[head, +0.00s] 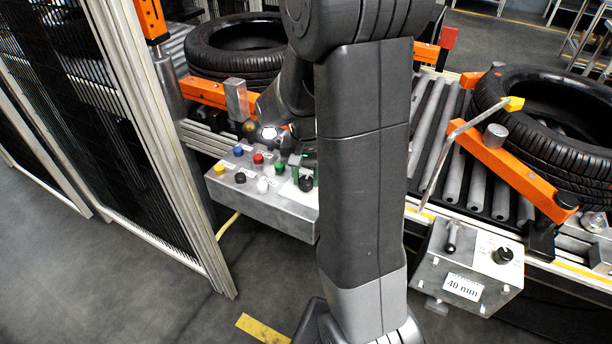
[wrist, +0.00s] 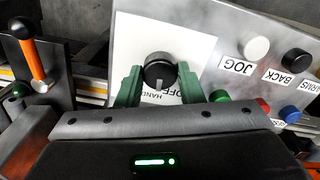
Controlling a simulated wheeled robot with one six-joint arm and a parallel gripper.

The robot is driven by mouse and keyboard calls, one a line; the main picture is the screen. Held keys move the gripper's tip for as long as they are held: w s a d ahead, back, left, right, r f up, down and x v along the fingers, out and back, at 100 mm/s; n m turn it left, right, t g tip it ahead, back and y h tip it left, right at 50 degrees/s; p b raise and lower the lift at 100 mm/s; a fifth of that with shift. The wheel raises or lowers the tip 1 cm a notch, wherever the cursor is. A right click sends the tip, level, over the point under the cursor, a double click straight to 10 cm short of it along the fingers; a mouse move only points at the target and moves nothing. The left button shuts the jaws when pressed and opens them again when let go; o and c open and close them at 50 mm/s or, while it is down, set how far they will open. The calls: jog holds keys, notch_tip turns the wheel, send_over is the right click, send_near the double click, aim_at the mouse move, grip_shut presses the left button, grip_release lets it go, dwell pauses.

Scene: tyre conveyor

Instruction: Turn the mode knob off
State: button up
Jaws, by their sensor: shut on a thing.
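The mode knob (wrist: 160,70) is a round black knob on a white plate lettered with OFF and HAND, upside down in the wrist view. A grey mark on the knob points toward the bottom of the wrist view, near the lettering. My gripper (wrist: 159,74) has its two green fingers on either side of the knob and is shut on it. In the head view the knob (head: 305,184) shows at the right end of the grey button box (head: 270,214), partly hidden by my arm.
The box carries several coloured buttons, including a white JOG button (wrist: 255,47) and a black BACK button (wrist: 296,60) close to the gripper. A separate 40 mm box (head: 470,268) has its own black knob. Tyres (head: 560,110) lie on the roller conveyor behind. A mesh fence (head: 170,170) stands at left.

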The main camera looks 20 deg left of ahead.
aim_at(306, 180)
jog(key=n, duration=0.4)
jog(key=shift+n, duration=1.7)
jog(key=o, duration=1)
notch_tip(306, 180, up, 14)
jog(key=shift+f, duration=0.15)
notch_tip(306, 180, down, 14)
jog(key=shift+r, duration=0.15)
